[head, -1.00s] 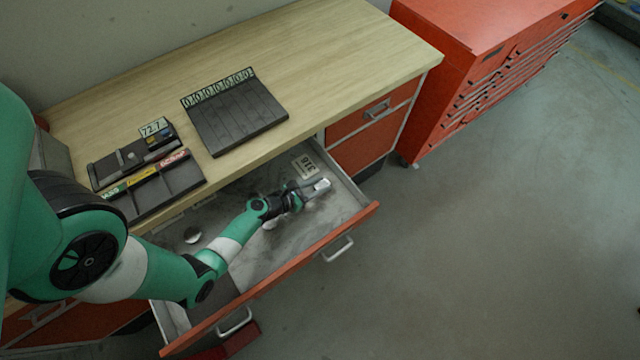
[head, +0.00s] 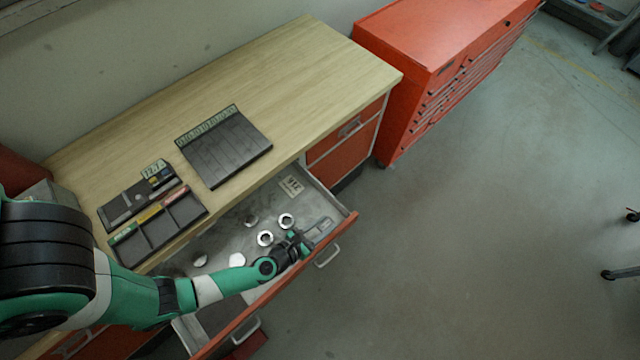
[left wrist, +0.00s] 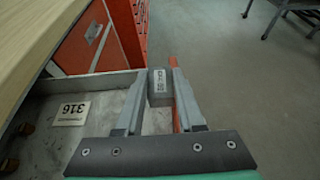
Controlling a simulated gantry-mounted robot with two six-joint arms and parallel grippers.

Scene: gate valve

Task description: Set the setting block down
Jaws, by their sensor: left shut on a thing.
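The setting block is a small grey block with a pale printed label. In the left wrist view the block (left wrist: 160,88) sits between the fingertips of my left gripper (left wrist: 160,80), which is shut on it. In the head view my left gripper (head: 314,232) is at the right end of the open drawer (head: 222,232), close to its front wall. The block (head: 323,226) shows only small there, partly hidden by the fingers. I cannot tell whether its underside touches the drawer floor. My right gripper is not in view.
Several metal nuts or rings (head: 286,220) lie in the drawer left of the gripper. A "316" card (left wrist: 72,113) lies on the drawer floor. A slotted black tray (head: 225,147) and a compartment tray (head: 160,225) stand on the wooden bench (head: 300,70). A red cabinet (head: 430,50) stands at right.

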